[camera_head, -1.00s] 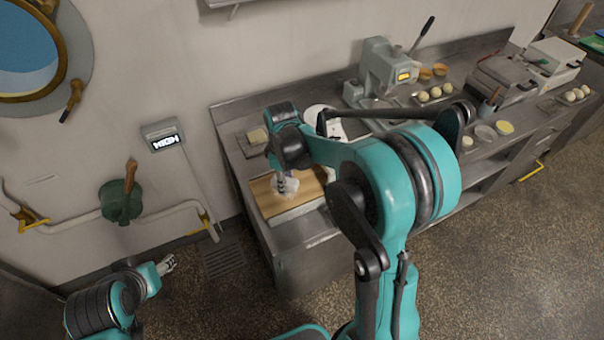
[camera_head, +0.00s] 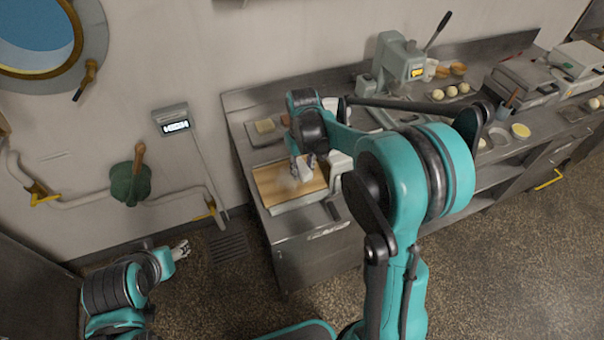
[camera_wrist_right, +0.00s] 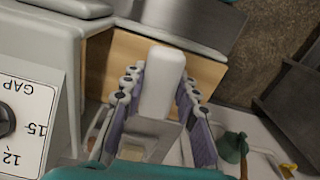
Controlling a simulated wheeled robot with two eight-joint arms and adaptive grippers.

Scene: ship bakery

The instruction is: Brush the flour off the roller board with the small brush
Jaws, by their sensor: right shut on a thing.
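The roller board (camera_head: 268,188) is a light wooden panel on the left end of the steel counter, beside the pale roller machine with a GAP dial (camera_wrist_right: 20,110). A faint whitish flour patch (camera_head: 287,187) shows on the board. My right gripper (camera_head: 303,172) is low over the board's right part. In the right wrist view its fingers (camera_wrist_right: 160,92) are shut on a pale, rounded block, apparently the small brush (camera_wrist_right: 165,80). The bristles are hidden, so contact with the board cannot be told. My left gripper (camera_head: 181,250) hangs low at left, away from the counter, too small to judge.
A grey lever press (camera_head: 400,62) stands at the back of the counter. Dough balls (camera_head: 450,91), bowls (camera_head: 520,131) and grey hinged appliances (camera_head: 525,82) stand farther right. A green pot-shaped thing (camera_head: 130,182) and a pipe are on the wall at left.

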